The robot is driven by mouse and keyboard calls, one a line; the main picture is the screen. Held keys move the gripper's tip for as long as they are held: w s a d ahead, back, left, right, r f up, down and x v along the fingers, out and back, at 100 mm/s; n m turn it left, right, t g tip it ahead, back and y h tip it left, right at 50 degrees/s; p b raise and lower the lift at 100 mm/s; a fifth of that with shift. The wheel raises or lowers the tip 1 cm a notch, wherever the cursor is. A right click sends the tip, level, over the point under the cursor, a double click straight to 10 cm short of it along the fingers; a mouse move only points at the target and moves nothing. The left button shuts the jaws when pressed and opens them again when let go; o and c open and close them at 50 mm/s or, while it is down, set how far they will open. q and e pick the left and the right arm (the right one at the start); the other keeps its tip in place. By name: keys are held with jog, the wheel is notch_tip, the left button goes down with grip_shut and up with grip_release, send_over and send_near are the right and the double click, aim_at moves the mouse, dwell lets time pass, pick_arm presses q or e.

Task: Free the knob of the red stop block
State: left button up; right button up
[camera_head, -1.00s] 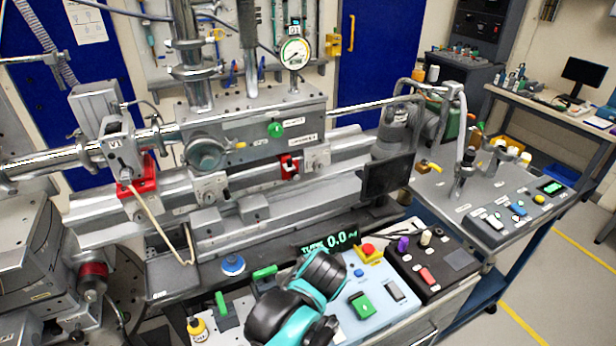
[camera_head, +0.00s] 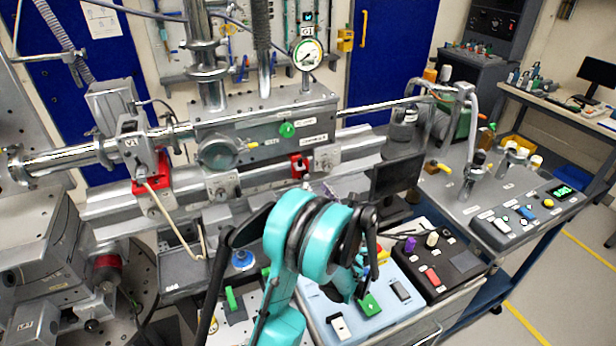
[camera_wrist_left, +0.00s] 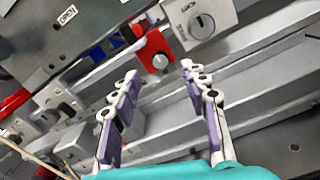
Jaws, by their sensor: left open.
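The small red stop block (camera_head: 299,166) sits on the grey rail below the long grey housing, right of centre. In the left wrist view the red block (camera_wrist_left: 147,44) shows its round grey knob (camera_wrist_left: 160,61) facing me. My left gripper (camera_wrist_left: 159,74) is open, its two purple-padded fingers apart and empty. The knob appears between and beyond the fingertips, with no contact visible. In the head view the left gripper (camera_head: 324,189) is mostly hidden behind my teal wrist, just below and right of the block. My right gripper is out of view.
A grey block with a keyhole-like slot (camera_wrist_left: 200,20) stands right beside the red block. A larger red clamp (camera_head: 152,178) holds the pipe at the left. A dark monitor (camera_head: 397,176) stands right of my wrist. Control boxes (camera_head: 440,262) fill the bench in front.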

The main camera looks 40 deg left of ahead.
aim_at(307, 176)
pick_arm(q)
jog(key=b+x, duration=0.1)
jog(key=x, duration=0.6)
jog(key=shift+w+a, duration=0.1)
jog(key=shift+a, duration=0.1)
grip_shut()
